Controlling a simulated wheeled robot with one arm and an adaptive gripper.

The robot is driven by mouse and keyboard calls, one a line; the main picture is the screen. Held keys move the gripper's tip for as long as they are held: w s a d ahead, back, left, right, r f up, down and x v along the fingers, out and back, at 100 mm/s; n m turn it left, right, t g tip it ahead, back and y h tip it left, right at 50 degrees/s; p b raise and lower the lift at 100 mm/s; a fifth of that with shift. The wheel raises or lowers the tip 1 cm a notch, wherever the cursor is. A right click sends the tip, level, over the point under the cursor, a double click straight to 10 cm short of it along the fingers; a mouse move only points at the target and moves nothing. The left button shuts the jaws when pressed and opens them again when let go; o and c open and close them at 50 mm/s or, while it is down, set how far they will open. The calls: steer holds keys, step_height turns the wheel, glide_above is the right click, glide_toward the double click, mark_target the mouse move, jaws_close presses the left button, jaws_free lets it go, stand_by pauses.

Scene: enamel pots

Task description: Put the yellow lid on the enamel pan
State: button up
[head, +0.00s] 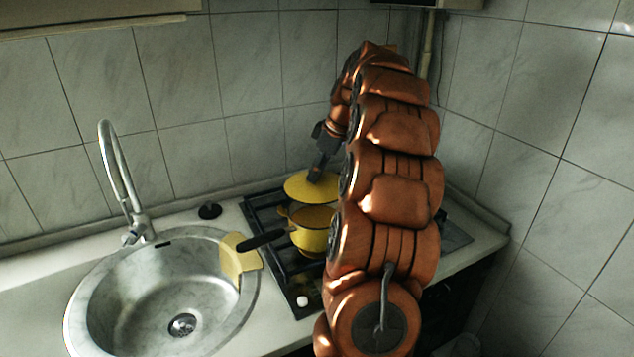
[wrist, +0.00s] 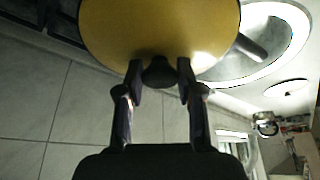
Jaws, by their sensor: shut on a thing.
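The yellow lid (head: 311,187) hangs tilted from my gripper (head: 318,168), just above and slightly behind the yellow enamel pan (head: 313,238) in the head view. The pan sits on the stove, its dark handle (head: 263,239) pointing left toward the sink. In the wrist view the lid (wrist: 160,35) fills the top, and my gripper (wrist: 159,75) is shut on its dark knob (wrist: 159,72). The lid appears apart from the pan. My arm hides the right side of the pan.
The round metal sink (head: 150,300) with its tall faucet (head: 122,180) is on the left. A yellow cloth or sponge (head: 240,258) lies at the sink's right rim. A black round object (head: 209,211) stands on the counter behind it. The tiled wall (head: 180,100) is close behind the stove.

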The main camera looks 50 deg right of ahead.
mark_target(325, 180)
steer(key=shift+s+f+b, duration=0.1)
steer(key=shift+f+b, duration=0.25)
steer(key=shift+b, duration=0.25)
steer(key=shift+f+b, duration=2.3)
steer(key=shift+f, duration=0.5)
steer(key=shift+f+b, duration=0.45)
steer(key=shift+b, duration=0.3)
steer(key=o, duration=1.2)
steer(key=shift+v, duration=3.8)
